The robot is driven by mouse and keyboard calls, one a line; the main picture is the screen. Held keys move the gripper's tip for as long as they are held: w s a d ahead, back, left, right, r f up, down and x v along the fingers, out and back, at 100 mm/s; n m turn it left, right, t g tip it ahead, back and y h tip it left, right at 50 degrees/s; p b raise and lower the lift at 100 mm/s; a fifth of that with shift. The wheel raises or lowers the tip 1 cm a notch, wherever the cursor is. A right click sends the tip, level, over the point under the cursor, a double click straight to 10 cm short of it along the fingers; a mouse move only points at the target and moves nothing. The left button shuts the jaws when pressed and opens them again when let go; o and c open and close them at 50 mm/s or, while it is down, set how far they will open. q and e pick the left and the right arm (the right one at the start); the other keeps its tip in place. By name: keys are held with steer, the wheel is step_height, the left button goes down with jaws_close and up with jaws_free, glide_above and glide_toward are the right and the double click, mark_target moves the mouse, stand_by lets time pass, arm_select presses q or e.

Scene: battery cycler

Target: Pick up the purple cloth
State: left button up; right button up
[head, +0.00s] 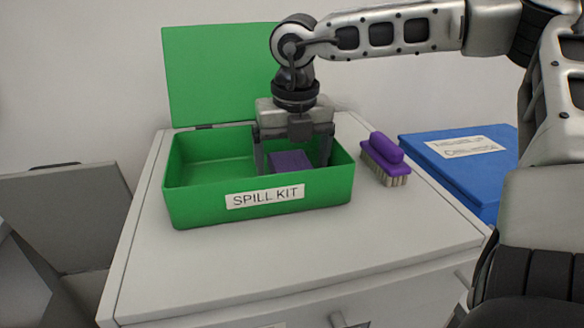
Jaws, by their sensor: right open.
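The purple cloth (290,161) lies inside the green spill kit box (212,212), in its right half. It looks like a folded block, and its lower part is hidden by the box's front wall. My right gripper (295,165) points straight down into the box. Its two fingers are open, one on the left and one on the right of the cloth, with a gap visible on each side. My left gripper is not in the view.
The box's green lid (218,75) stands open behind it. A purple brush (384,158) sits right of the box on the white cabinet (300,262). A blue closed bin (465,165) is farther right. The cabinet top in front is clear.

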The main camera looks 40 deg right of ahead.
mark_target(293, 166)
steer(key=c, duration=1.1)
steer(key=shift+o, duration=0.2)
steer(key=shift+r, duration=0.1)
step_height(293, 166, up, 10)
steer(key=shift+b, duration=0.3)
steer(key=shift+o, duration=0.5)
